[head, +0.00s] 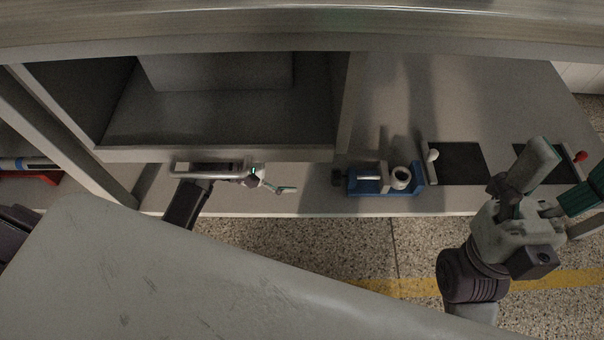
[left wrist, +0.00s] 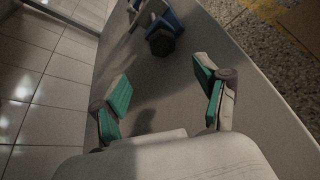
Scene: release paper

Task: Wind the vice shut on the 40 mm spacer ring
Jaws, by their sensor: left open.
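The blue vice (head: 368,187) stands on the bench, right of the middle in the head view. The pale spacer ring (head: 401,178) sits at its right part, between the jaws; I cannot tell whether both jaws touch it. A dark knob (head: 338,178) is on the vice's left end. In the left wrist view the dark knob (left wrist: 161,42) shows at the top, beyond my fingers. My left gripper (head: 280,188) is open and empty, left of the vice and apart from it; its spread fingers show in the wrist view (left wrist: 163,75). My right gripper (head: 570,170) is open at the right, its far finger partly cut off.
A cabinet or shelf (head: 345,110) rises behind my left gripper. Right of the vice are a white-knobbed lever (head: 432,156), a dark plate (head: 463,163) and a red-knobbed lever (head: 581,157). The bench between my left gripper and the vice is clear.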

